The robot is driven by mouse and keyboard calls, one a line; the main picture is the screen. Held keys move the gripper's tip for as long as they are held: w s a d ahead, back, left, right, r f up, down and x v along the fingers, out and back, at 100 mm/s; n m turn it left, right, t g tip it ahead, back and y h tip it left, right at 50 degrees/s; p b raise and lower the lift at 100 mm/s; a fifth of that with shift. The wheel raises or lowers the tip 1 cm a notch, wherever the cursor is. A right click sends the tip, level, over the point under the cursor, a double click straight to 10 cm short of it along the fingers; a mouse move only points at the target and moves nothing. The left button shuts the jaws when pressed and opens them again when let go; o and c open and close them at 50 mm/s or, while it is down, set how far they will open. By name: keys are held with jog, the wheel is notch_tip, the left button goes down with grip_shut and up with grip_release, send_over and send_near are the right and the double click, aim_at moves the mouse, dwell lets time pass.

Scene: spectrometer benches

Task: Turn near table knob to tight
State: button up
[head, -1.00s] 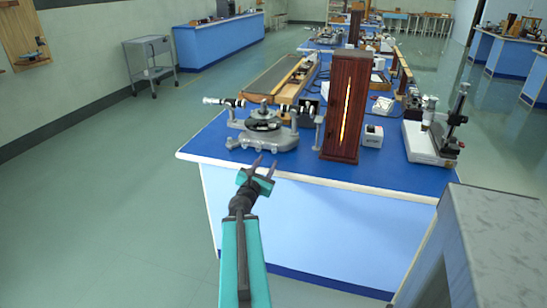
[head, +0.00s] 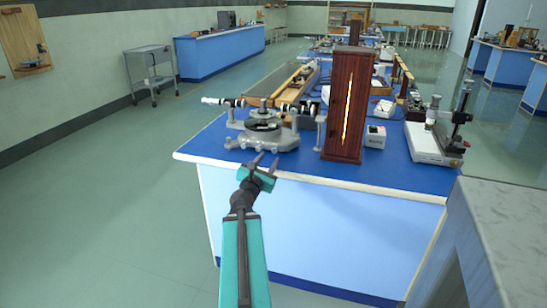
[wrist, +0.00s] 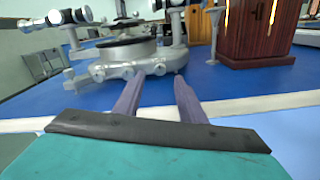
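The spectrometer (head: 262,132), a grey metal instrument with a round table and horizontal tubes, stands near the front left corner of the blue bench. In the wrist view, its grey base (wrist: 135,65) lies just beyond my fingers, with several small knobs (wrist: 159,69) low on its near side. I cannot tell which is the near table knob or how tight it is. My gripper (head: 267,160) is at the bench's front edge, short of the spectrometer. In the wrist view, my gripper (wrist: 158,80) shows two purple-grey fingers apart, with nothing between them and not touching the instrument.
A tall dark wooden lamp housing (head: 346,105) with a glowing slit stands right of the spectrometer. A small white box (head: 375,136) and a microscope-like instrument (head: 437,140) stand farther right. A grey block (head: 510,225) is at the lower right. The floor at left is clear.

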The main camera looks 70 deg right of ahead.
aim_at(274, 151)
jog(key=shift+w+d, duration=0.15)
jog(key=shift+d, duration=2.65)
